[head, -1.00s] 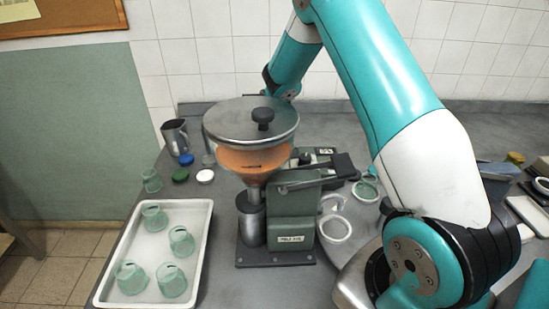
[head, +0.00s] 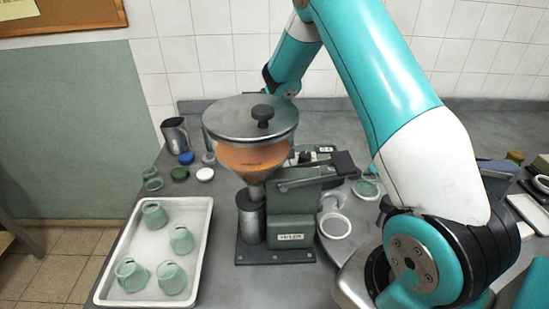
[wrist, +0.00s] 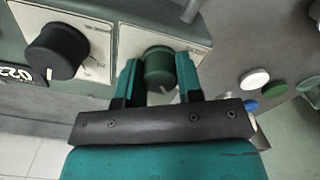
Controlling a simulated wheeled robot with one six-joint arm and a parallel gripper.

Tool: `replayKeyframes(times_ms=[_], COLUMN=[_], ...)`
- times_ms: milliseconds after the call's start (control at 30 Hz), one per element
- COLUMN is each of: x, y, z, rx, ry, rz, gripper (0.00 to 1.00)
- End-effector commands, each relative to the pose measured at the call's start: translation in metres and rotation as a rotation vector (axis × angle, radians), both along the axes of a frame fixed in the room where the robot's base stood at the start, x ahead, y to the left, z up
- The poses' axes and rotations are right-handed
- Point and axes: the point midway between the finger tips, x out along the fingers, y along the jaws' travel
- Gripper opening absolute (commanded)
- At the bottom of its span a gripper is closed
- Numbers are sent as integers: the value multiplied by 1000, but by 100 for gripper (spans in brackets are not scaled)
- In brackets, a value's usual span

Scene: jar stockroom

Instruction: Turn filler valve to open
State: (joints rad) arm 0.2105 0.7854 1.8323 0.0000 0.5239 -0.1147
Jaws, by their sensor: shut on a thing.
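The filler machine (head: 295,222) stands on the grey counter, with a lidded hopper (head: 252,158) of orange contents on top. In the wrist view, a green knob (wrist: 158,68) sits on a pale plate on the machine's face, its white pointer mark toward my gripper. My gripper (wrist: 158,76) is shut on this green knob, one finger on each side. A black knob (wrist: 57,52) with a white mark sits on another plate to its left. I cannot tell which knob is named as the valve. In the head view my gripper is hidden behind the hopper.
A white tray (head: 101,296) with several green glass jars stands left of the machine. Jar rings or clamps are right of the machine, close to my arm.

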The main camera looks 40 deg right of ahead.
Motion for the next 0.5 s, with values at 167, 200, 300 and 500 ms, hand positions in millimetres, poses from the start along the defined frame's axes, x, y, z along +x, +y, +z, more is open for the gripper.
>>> replayKeyframes(times_ms=[167,200,300,500], x=[0,0,0,1], y=[0,0,0,0], z=[0,0,0,1], rx=[0,0,0,0], ry=[-1,-1,-1,-1], rz=[-126,-162,-255,-446], gripper=[10,10,10,10])
